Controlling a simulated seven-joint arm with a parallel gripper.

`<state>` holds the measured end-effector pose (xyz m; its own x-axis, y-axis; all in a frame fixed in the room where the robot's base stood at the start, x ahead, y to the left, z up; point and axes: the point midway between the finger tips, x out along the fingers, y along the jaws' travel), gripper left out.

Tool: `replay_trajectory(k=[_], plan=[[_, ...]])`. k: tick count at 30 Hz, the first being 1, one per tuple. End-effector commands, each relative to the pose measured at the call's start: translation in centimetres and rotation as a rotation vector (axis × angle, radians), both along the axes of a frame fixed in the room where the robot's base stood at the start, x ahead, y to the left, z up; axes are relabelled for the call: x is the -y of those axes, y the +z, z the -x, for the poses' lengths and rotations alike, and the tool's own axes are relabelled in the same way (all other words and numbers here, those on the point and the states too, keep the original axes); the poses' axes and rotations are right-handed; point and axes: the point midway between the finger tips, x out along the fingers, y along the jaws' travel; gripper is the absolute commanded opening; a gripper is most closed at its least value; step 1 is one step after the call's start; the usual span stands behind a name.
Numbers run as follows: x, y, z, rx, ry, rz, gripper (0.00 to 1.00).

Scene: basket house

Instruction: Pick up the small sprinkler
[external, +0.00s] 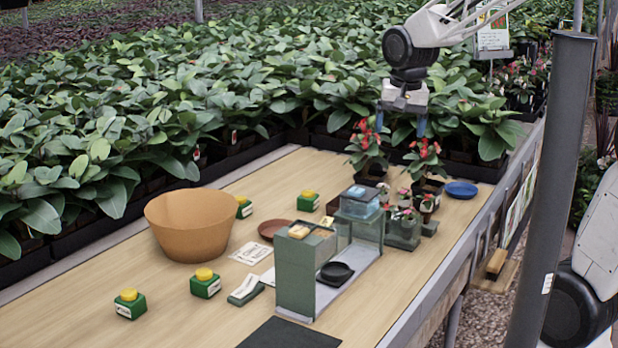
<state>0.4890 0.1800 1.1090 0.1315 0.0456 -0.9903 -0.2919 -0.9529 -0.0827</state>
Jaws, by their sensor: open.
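Nothing on the table can be clearly made out as a small sprinkler. Several small green blocks with yellow tops stand on the wooden table (165,335): a front left one (130,305), one to its right (205,285), a back one (308,201), and one partly hidden behind the brown bowl (190,225). I cannot tell whether any of these is the sprinkler. My gripper (401,122) is open, with blue fingertips apart, empty and raised above the potted red-flowered plants (366,145) at the table's far right.
A green stand (296,275) with a clear blue-lidded box (360,200) and a black dish (335,272) stands mid-right. A blue plate (461,189), a reddish-brown plate (274,229) and paper cards (250,253) lie nearby. Dense leafy plants line the back.

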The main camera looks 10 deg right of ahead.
Motion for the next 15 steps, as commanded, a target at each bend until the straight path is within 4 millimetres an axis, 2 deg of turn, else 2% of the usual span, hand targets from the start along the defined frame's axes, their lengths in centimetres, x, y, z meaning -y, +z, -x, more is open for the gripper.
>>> replay_trajectory(k=[1,6,15], plan=[[-1.6,-0.6,-0.8,-0.009,-0.008,-0.002,0.85],[-6.7,-2.5,-2.7,-0.032,-0.061,-0.009,0.85],[-16.4,-6.8,-4.7,-0.068,-0.154,-0.014,0.85]])
